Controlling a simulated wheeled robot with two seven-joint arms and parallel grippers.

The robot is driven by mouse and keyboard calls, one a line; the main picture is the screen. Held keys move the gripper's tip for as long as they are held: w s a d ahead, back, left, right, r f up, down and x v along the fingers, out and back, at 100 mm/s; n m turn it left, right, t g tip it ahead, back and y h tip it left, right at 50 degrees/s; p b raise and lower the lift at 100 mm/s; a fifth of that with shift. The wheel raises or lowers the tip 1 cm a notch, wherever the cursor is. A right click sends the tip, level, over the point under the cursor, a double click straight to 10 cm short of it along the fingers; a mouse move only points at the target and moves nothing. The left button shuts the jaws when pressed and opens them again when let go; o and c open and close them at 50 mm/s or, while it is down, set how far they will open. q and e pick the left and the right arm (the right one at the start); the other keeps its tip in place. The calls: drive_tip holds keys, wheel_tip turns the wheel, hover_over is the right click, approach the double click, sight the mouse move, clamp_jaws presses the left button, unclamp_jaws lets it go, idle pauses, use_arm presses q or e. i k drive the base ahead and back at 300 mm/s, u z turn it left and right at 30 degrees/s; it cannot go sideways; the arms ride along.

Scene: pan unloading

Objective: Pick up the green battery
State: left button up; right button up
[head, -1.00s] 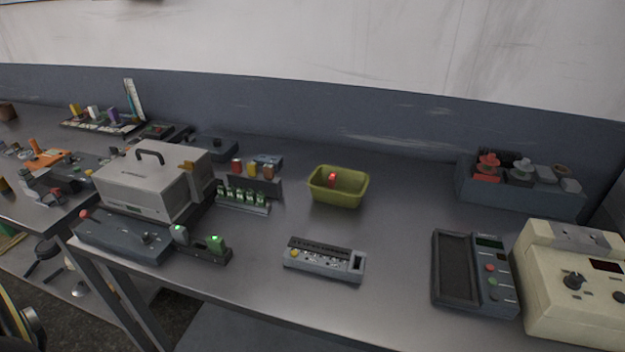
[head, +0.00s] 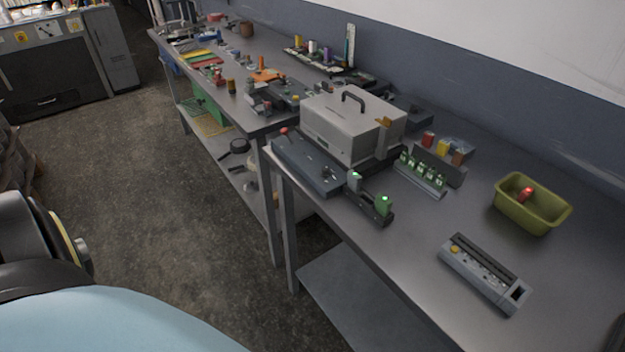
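A green battery-like block (head: 384,205) with a lit green light stands upright at the front end of a small dark charger (head: 369,213) near the table's front edge. A greyer block (head: 355,183) with a green light stands at the charger's other end. Several small green-and-white pieces sit in a rack (head: 421,181) just behind; I cannot tell what they are. Neither of my grippers shows in the head view.
A grey box with a handle (head: 350,124) stands left of and behind the charger. A yellow-green bin (head: 532,205) holds a red piece (head: 526,194). A grey panel device (head: 485,274) lies at front right. Bare tabletop separates it from the charger. Open floor (head: 180,170) lies left of the tables.

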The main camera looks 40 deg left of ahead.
sight(384, 204)
drive_tip(key=u, duration=0.9)
drive_tip(key=k, duration=0.3)
drive_tip(key=u, duration=1.05)
drive_tip(key=k, duration=1.05)
drive_tip(key=u, duration=0.8)
drive_tip(key=i, duration=1.55)
drive_tip(key=z, duration=1.5)
drive_tip(key=i, duration=0.75)
drive_tip(key=z, duration=0.75)
